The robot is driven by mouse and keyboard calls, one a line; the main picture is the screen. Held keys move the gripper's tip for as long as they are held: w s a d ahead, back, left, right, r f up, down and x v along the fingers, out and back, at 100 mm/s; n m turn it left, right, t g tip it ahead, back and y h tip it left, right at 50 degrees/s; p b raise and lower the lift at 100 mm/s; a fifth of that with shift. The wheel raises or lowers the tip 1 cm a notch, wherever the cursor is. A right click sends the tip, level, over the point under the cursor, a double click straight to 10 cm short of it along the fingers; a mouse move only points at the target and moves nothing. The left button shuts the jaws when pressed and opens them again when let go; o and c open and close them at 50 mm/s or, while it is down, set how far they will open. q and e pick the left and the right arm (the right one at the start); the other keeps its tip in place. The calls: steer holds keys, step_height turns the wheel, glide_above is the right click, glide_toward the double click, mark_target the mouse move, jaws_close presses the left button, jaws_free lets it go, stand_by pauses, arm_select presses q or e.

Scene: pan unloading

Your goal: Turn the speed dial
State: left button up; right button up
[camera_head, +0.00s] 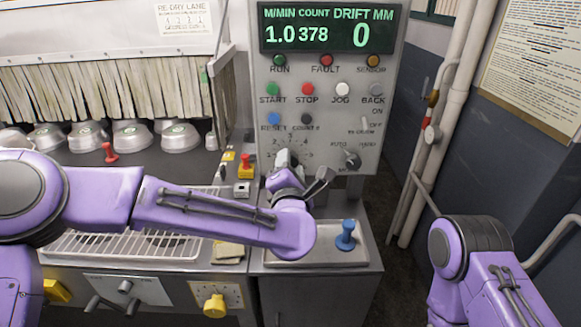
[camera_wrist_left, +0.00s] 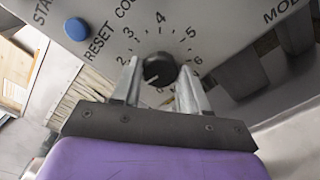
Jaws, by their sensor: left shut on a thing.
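The speed dial (camera_wrist_left: 159,69) is a round black knob with a white mark, ringed by printed numbers on the grey control panel (camera_head: 325,135). In the left wrist view, the mark points toward the lower left of the scale. My left gripper (camera_wrist_left: 158,78) is shut on the dial, with one finger on each side of it. In the head view, my left gripper (camera_head: 299,178) reaches the lower left of the panel and hides most of the dial. My right arm shows at the lower right, but its gripper is out of view.
The display (camera_head: 327,27) reads 1.0 M/MIN, count 378 and drift 0. A black mode selector (camera_head: 351,158) sits right of the dial, and a blue RESET button (camera_wrist_left: 76,29) is close by. A blue-handled stamp-like object (camera_head: 345,236) stands on the tray below.

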arm_select(q)
steer(key=shift+m+p, duration=0.4)
steer(key=shift+m, duration=2.8)
steer(key=o, duration=1.1)
steer(key=shift+c, duration=0.2)
steer(key=s+b, duration=0.3)
steer(key=s, duration=0.7)
steer(key=shift+s, duration=0.25)
